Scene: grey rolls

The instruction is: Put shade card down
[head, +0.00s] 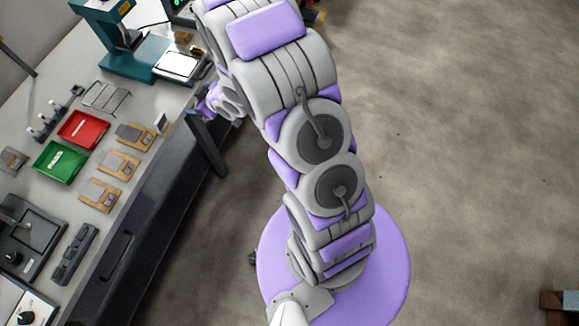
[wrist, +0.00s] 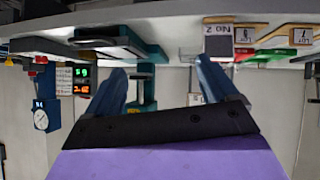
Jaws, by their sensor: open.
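My gripper (wrist: 160,64) is open in the wrist view, its two blue fingers apart with nothing seen between them. In the head view my wrist is beside the bench's right edge and the fingertips are hard to make out. A small pale card-like piece (head: 161,123) stands at the bench edge by the nearest wooden holder (head: 136,135); I cannot tell for sure that it is the shade card. In the upside-down wrist view a white label marked "No 2" (wrist: 219,30) is near the right fingertip, apparently beyond it.
A red tray (head: 83,130) and a green tray (head: 60,162) lie on the grey bench. Two more wooden holders (head: 118,163) (head: 100,194) line its edge. A teal machine (head: 128,50) with a pale plate (head: 181,60) stands at the back.

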